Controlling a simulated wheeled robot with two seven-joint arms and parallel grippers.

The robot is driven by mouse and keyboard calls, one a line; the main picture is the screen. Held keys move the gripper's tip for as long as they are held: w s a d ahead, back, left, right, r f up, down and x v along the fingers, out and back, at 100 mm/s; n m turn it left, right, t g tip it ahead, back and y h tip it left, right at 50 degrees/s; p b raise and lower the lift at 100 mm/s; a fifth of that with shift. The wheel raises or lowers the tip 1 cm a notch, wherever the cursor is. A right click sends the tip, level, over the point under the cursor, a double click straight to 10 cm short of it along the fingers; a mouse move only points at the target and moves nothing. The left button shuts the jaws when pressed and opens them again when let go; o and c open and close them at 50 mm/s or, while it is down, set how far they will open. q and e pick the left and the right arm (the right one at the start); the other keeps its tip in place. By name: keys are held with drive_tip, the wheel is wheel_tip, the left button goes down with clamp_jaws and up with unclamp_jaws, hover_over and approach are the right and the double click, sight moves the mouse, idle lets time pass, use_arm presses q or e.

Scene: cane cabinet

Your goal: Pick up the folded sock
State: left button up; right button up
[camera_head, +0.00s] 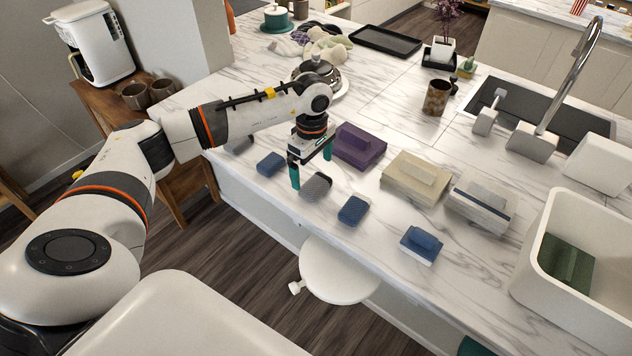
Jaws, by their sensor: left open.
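Several small folded cloth pieces that look like folded socks lie along the front edge of the marble counter. They are a blue one (270,163), a grey one (316,186), a dark blue one (353,210) and a blue and white one (421,244). I cannot tell which is the task's sock. My left gripper (311,165) is open and empty, with its teal fingers pointing down, close to the grey piece. I cannot tell whether it touches. Another grey piece (240,144) is partly hidden by my left arm. My right gripper is not in view.
Larger folded cloths lie behind: purple (358,146), cream (414,178) and grey-white (481,203). A white bin (535,255) with a green cloth (566,262) stands at the right. A brown cup (436,97), sink and tap (572,75) are farther back.

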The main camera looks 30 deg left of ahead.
sight(316, 183)
use_arm(q)
drive_tip(key=shift+d+f+p, duration=0.15)
drive_tip(key=shift+f+p, duration=0.35)
drive_tip(key=shift+f, duration=0.1)
drive_tip(key=f, duration=0.1)
drive_tip(key=f+p, duration=0.2)
drive_tip(key=shift+d+f, duration=0.25)
drive_tip(key=shift+f, duration=0.5)
drive_tip(key=shift+c, duration=0.3)
drive_tip(key=shift+w, duration=0.1)
drive_tip(key=c, duration=0.9)
